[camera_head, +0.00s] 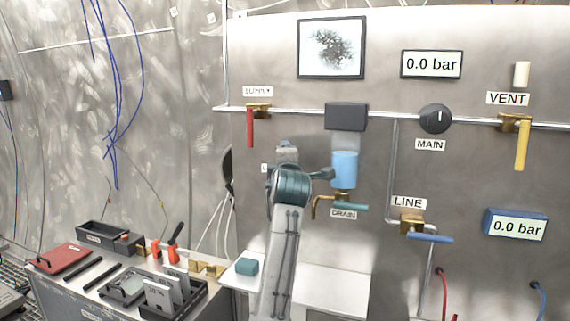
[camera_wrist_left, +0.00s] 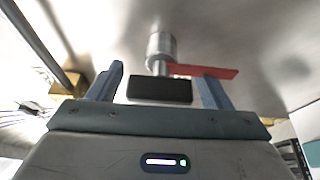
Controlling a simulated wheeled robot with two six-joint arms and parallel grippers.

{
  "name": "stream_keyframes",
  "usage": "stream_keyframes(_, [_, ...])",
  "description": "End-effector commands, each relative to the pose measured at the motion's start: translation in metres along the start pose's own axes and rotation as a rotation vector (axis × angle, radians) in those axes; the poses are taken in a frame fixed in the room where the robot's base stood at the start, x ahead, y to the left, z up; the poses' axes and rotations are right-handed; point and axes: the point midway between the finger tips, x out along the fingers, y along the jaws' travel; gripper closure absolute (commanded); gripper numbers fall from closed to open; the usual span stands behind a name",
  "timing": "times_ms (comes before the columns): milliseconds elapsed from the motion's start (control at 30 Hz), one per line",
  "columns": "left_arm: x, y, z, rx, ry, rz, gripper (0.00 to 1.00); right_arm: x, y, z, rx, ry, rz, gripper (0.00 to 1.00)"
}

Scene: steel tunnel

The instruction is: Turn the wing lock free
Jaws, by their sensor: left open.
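In the left wrist view a round metal stem (camera_wrist_left: 161,48) comes out of the panel, with a flat red wing (camera_wrist_left: 205,71) reaching right from it. I take this to be the wing lock. A black block (camera_wrist_left: 160,89) shows in front of the stem, between my fingers; I cannot tell what it belongs to. My left gripper (camera_wrist_left: 164,75) is open, its two fingers apart on either side of the stem, with the red wing running by the right fingertip. Contact is unclear. In the head view my arm hides the lock and most of the label beside it.
A blue-bowled filter (camera_head: 344,169) and the drain valve (camera_head: 350,206) stand just right of my wrist. The red supply lever (camera_head: 250,128) hangs up left. A bench with trays (camera_head: 180,307) and tools is at lower left, with a white shelf (camera_head: 335,291) below.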

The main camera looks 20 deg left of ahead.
Motion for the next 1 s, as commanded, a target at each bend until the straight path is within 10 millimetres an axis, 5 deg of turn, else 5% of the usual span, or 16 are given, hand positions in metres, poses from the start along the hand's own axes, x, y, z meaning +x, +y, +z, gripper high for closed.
stream_keyframes(500, [-0.089,-0.003,0.001,-0.004,-0.003,-0.001,0.27,-0.038,-0.003,-0.045,-0.006,0.014,-0.001,1.00])
stream_keyframes(1000, [-0.105,-0.001,0.000,-0.001,0.000,-0.001,0.27,-0.048,-0.003,-0.052,-0.007,0.013,-0.001,1.00])
